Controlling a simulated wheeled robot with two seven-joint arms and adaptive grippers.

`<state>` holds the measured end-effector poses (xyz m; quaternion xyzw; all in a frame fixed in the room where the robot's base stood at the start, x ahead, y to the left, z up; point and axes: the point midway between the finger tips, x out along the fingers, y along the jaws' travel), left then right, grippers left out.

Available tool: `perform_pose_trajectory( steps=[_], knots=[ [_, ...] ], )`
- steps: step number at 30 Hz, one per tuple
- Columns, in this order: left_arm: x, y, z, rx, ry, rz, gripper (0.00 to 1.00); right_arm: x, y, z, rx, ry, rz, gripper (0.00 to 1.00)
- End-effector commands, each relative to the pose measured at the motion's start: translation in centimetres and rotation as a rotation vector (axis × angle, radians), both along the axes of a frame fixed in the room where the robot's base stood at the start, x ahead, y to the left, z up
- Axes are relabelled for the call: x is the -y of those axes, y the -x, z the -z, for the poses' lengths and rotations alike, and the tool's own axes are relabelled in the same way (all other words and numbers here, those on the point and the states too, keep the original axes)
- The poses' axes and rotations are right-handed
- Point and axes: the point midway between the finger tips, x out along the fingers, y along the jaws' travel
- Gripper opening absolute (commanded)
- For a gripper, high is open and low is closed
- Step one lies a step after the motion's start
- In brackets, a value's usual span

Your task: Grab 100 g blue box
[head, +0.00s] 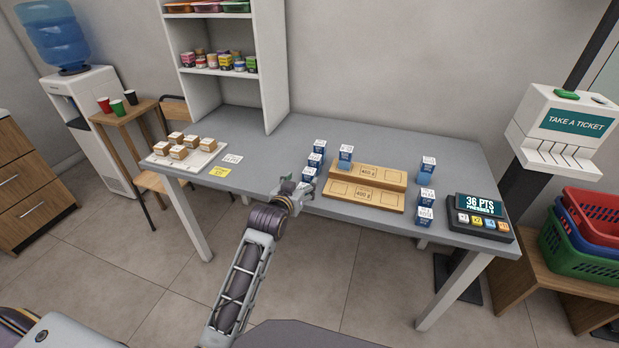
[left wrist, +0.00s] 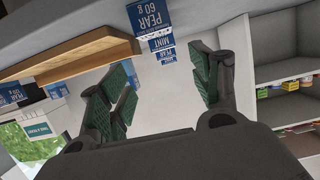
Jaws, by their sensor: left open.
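Several small blue-and-white boxes stand on the grey table. On the left side of the wooden stand are a far box (head: 319,147), a middle box (head: 315,160) and a near box (head: 308,174). Another box (head: 345,153) stands at the stand's back left. More boxes (head: 427,165) are at its right. In the left wrist view, upside down, one box (left wrist: 150,18) reads PEAR 60 g and another (left wrist: 160,43) reads MINT. I cannot read a 100 g label. My left gripper (head: 296,188) is open and empty, just left of the near box; its fingers (left wrist: 160,95) show apart.
The stepped wooden stand (head: 362,194) has 400 g labels. A points display (head: 480,217) is at the table's right end. A white tray (head: 165,163) with brown-topped boxes and a yellow card (head: 219,172) lie left. A white shelf unit (head: 277,60) rises behind.

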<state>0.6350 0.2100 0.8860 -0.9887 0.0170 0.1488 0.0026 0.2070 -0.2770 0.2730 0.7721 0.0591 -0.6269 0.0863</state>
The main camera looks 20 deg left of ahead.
Motion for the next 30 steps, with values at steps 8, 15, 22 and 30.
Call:
perform_pose_trajectory(
  steps=[8, 15, 22, 30],
  knots=[
    [0.1, -2.5, 0.8, -0.001, 0.001, 0.000, 0.63, -0.1, -0.4, 0.1, 0.003, -0.002, 0.000, 0.40],
    [0.1, -4.7, 1.5, 0.000, 0.001, 0.000, 0.63, -0.5, -1.3, -0.3, 0.012, -0.005, 0.001, 0.40],
    [0.1, -6.2, 2.0, -0.001, 0.001, 0.000, 0.63, -0.7, -1.4, -0.3, 0.013, -0.007, 0.001, 0.40],
    [0.2, -6.5, 2.1, -0.001, 0.001, 0.000, 0.63, -1.0, -1.5, -0.5, 0.015, -0.011, 0.002, 0.40]
  ],
)
